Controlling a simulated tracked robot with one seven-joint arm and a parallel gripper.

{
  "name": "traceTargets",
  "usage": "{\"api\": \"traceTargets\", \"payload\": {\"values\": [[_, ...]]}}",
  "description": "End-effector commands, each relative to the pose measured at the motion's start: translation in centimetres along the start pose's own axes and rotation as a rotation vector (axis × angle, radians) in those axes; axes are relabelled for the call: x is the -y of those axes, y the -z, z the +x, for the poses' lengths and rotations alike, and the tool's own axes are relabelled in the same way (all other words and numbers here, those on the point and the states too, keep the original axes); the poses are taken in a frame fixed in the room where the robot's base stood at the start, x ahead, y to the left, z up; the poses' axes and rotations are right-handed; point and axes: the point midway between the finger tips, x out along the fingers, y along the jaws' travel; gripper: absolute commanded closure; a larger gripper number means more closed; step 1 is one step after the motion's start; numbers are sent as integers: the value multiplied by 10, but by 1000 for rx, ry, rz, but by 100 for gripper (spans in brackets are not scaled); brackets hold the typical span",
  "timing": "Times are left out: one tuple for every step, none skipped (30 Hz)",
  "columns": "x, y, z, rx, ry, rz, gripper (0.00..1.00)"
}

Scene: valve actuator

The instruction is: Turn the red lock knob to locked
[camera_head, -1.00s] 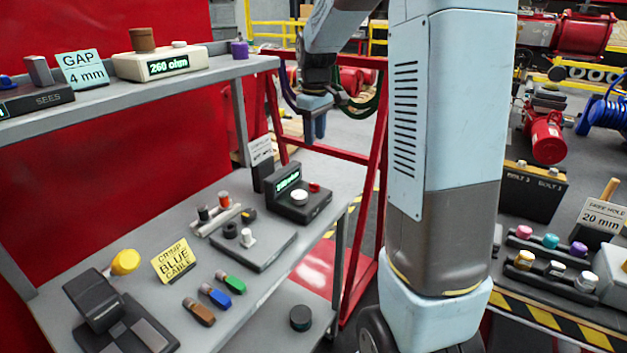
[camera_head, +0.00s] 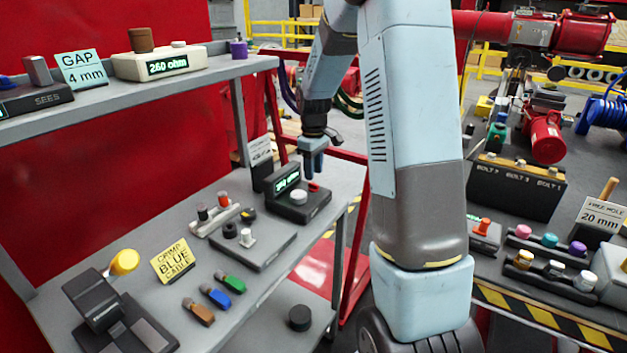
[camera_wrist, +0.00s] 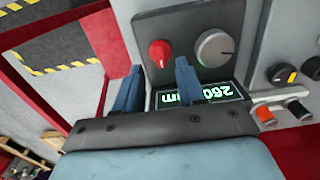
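The red lock knob (camera_wrist: 160,52) sits on the dark control box (camera_wrist: 150,22) beside a larger grey-white dial (camera_wrist: 214,47) and above a green-lit display (camera_wrist: 205,94) in the wrist view. It has a pale pointer mark; which setting it points to cannot be read. In the head view the knob (camera_head: 314,187) is small, at the box's right back, near the white dial (camera_head: 298,197). My gripper (camera_head: 313,172) points down just above the knob. In the wrist view my gripper (camera_wrist: 160,68) is open, its blue fingers apart with the knob between and beyond them. Contact is not visible.
A label stand (camera_head: 261,155) stands behind the box. The upper shelf (camera_head: 215,70) is left of my arm. A red frame (camera_head: 352,240) stands close on the right.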

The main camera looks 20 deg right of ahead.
Motion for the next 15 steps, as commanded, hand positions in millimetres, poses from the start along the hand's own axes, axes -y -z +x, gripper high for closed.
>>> {"api": "traceTargets", "payload": {"values": [[0,0,9,2,2,0,61],[1,-1,14,3,3,0,61],[1,0,19,2,2,0,61],[0,0,22,2,1,0,61],[0,0,26,2,2,0,61],[0,0,29,2,2,0,61],[0,0,32,1,1,0,61],[0,0,34,1,1,0,61],[0,0,36,0,0,0,61],[0,0,37,0,0,0,61],[0,0,38,0,0,0,61],[0,0,39,0,0,0,61],[0,0,40,0,0,0,61],[0,0,40,0,0,0,61],[0,0,40,0,0,0,61]]}}
